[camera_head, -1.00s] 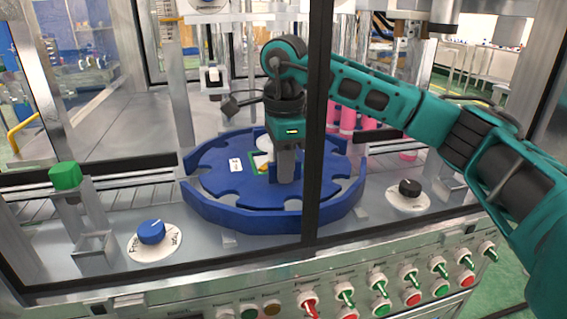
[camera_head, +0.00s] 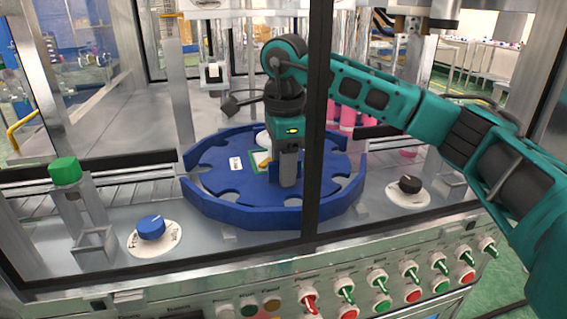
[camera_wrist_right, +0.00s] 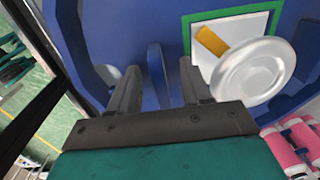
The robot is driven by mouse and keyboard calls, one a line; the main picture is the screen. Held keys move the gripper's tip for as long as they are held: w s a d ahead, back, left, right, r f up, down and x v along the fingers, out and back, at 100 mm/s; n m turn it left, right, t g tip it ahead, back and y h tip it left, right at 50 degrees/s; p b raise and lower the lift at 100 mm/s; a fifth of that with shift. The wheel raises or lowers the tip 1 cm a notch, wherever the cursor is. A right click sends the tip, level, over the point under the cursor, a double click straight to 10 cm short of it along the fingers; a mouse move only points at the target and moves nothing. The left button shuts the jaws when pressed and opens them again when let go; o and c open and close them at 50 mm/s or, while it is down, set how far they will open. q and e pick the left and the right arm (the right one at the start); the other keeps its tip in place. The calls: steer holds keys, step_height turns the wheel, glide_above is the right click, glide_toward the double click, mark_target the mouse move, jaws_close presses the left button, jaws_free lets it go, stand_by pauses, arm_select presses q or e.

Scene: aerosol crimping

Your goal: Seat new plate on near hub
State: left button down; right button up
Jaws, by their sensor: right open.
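A blue round plate (camera_head: 222,181) with scalloped notches lies inside a blue curved guide rim (camera_head: 245,211) on the machine deck. A blue upright tab (camera_wrist_right: 157,75) stands on the plate. My right gripper (camera_wrist_right: 157,88) points down at the plate, with one finger on each side of the tab. Its jaws are open, with gaps beside the tab. In the head view my right gripper (camera_head: 288,182) is over the plate's right part. A white round cap (camera_wrist_right: 255,70) is beside the fingers, over a green-framed white square (camera_head: 261,160). The hub under the plate is hidden. My left gripper is not in view.
A dark vertical frame post (camera_head: 315,130) stands just right of my gripper. Pink cans (camera_head: 347,115) stand behind it.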

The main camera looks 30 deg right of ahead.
steer(key=shift+f, duration=0.1)
step_height(320, 180, up, 13)
steer(key=p, duration=0.2)
steer(key=shift+s, duration=0.3)
stand_by(0.6)
